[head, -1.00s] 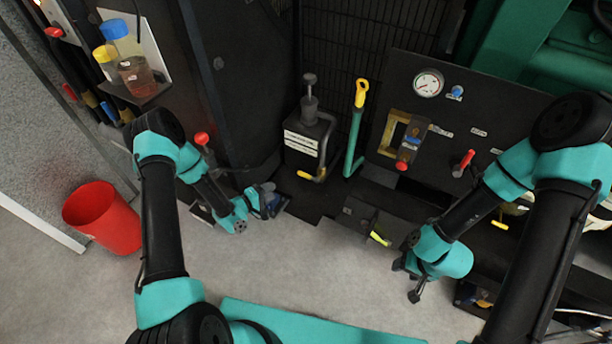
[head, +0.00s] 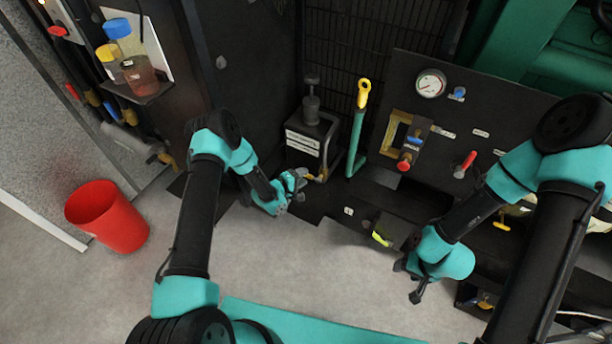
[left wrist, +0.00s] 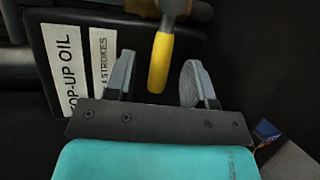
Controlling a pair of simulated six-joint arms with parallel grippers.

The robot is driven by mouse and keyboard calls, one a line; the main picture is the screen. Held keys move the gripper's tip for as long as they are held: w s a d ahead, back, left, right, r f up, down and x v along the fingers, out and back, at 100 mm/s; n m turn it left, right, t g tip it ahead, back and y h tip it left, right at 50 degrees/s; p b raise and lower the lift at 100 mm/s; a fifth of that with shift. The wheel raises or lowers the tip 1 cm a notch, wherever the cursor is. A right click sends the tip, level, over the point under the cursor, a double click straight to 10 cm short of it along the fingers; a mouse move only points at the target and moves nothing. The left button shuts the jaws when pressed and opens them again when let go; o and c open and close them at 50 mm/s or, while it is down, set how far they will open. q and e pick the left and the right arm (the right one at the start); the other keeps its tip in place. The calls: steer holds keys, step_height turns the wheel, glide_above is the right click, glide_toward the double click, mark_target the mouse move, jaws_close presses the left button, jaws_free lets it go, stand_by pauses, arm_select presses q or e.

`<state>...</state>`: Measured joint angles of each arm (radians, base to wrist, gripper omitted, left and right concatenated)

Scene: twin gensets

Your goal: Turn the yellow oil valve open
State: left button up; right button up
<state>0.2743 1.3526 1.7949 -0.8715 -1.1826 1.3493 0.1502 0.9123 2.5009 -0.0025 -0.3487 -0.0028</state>
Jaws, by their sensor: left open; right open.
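The yellow oil valve handle (left wrist: 161,62) stands between the two spread fingers of my left gripper (left wrist: 157,70) in the left wrist view. I cannot tell whether either finger touches it. In the head view the handle (head: 319,177) shows only in part at the foot of the oil can, beside my left gripper (head: 301,178). My left gripper is open. My right gripper (head: 407,282) is open and empty, low in front of the panel on the right.
The black oil can (head: 313,130) has white labels, with "OP-UP OIL" readable in the wrist view. A green lever with a yellow top (head: 357,130) stands to its right. The gauge panel (head: 440,120) is farther right. A red bucket (head: 105,215) stands on the floor at left.

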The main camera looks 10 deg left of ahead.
arm_select(q)
steer(key=shift+x, duration=1.1)
jaws_close()
